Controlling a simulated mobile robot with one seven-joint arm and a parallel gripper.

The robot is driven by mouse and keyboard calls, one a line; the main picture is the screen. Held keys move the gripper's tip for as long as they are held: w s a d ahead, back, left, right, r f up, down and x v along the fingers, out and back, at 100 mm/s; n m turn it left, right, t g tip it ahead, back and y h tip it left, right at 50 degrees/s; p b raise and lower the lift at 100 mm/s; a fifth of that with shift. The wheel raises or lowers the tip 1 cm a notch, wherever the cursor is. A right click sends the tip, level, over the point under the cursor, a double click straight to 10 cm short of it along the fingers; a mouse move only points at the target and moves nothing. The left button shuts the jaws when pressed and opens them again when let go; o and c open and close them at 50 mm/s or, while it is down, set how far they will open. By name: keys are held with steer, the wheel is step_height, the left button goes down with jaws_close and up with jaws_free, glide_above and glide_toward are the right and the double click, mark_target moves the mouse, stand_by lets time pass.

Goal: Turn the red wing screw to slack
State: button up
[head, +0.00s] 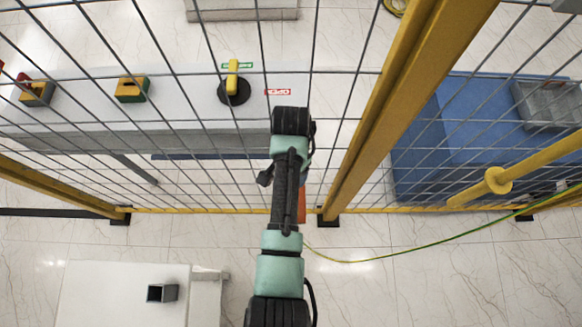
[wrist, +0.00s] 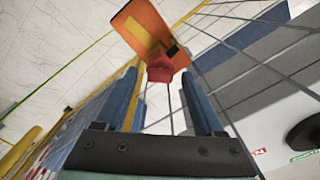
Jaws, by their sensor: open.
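The red wing screw (wrist: 163,67) shows in the wrist view, at the near end of an orange plate (wrist: 143,25) with a small dark part beside it. My gripper (wrist: 160,76) has two blue fingers, spread apart, with the screw appearing in the gap between their tips. No contact with the screw is visible, and I cannot tell how deep it sits between the fingers. In the head view, a piece of the orange part (head: 301,206) shows just right of my arm at the fence; the screw and most of my gripper are hidden there.
A wire fence with yellow posts (head: 400,95) stands close around my arm. Behind it are a grey bench with a yellow-handled rotary switch (head: 233,85) and a blue platform (head: 440,140) with a grey crate (head: 548,103). A yellow-green cable (head: 400,252) runs right. A white box (head: 125,300) stands front left.

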jaws_close()
steer(key=shift+r+n+p, duration=0.1)
steer(key=shift+n+p, duration=0.2)
steer(key=shift+n, duration=0.2)
stand_by(0.4)
steer(key=n+p, duration=0.1)
steer(key=n, duration=0.2)
steer(key=shift+n+p, duration=0.3)
steer(key=shift+p, duration=0.05)
steer(key=n+p, duration=0.1)
steer(key=n, duration=0.3)
steer(key=shift+w, duration=0.1)
steer(key=shift+n, duration=0.9)
stand_by(3.0)
jaws_free()
